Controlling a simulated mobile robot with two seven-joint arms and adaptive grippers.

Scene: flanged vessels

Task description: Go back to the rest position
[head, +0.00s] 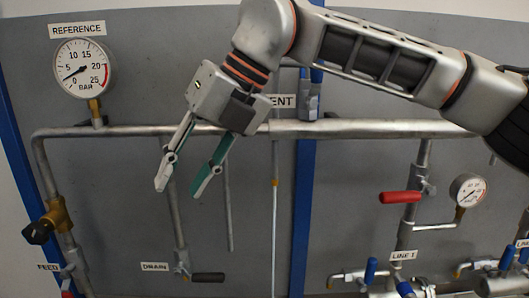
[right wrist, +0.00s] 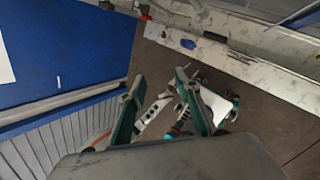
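My right arm comes in from the upper right in the head view and hangs in front of the pipe panel. Its right gripper (head: 179,190) points down and to the left, its two green-padded fingers apart with nothing between them. In the right wrist view the same gripper (right wrist: 160,88) also shows spread, empty fingers. The gripper is in front of the panel between the reference gauge and the vent label; I cannot tell how far it is from the pipes. My left gripper cannot be made out in either view.
A reference gauge (head: 84,68) stands upper left above a long horizontal pipe (head: 370,129). A brass valve (head: 52,220) sits lower left. A black drain handle (head: 208,277), a red handle (head: 400,197) and a small gauge (head: 468,190) stick out from the pipework.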

